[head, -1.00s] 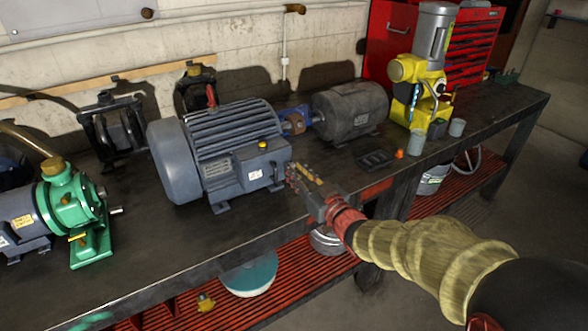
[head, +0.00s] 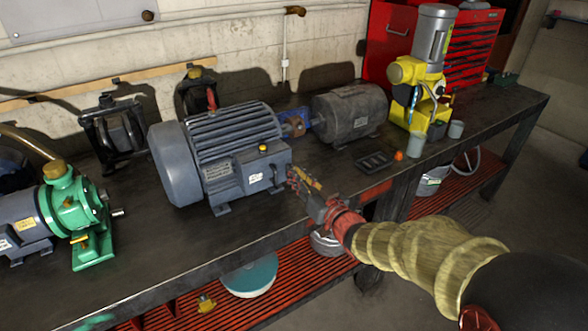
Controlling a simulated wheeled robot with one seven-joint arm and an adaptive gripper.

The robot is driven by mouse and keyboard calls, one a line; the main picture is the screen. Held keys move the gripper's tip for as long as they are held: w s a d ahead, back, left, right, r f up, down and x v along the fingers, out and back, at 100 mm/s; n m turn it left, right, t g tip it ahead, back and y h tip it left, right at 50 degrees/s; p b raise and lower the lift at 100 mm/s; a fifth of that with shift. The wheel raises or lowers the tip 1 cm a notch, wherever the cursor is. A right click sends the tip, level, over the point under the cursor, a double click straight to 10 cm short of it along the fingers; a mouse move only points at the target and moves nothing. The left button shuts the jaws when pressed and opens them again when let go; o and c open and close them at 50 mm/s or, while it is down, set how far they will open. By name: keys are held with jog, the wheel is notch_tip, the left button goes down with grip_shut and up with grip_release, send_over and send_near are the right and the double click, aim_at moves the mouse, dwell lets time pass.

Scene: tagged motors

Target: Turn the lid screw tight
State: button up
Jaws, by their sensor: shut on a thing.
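The big blue-grey motor (head: 225,150) stands on the workbench with a terminal box (head: 266,172) on its right side. The box has a pale label on its front and a small yellow knob (head: 263,148) on top. My gripper (head: 294,176) is at the right end of the box, with its fingers pointing at it. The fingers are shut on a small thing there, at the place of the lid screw. The screw itself is hidden by the fingers, so its seating cannot be seen. A yellowish strip shows along the gripper.
A dark grey motor (head: 350,112) stands behind the gripper. A black tray (head: 375,160), an orange piece (head: 398,155) and grey cups (head: 416,144) lie to the right. A green pump (head: 75,212) stands at the left. The bench's front edge (head: 190,256) runs below my gripper.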

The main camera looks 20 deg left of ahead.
jog(key=shift+m+p, duration=1.85)
jog(key=shift+m, duration=0.55)
jog(key=o, duration=0.7)
jog(key=shift+s, duration=0.1)
jog(key=v, duration=0.7)
jog(key=shift+p, duration=0.3)
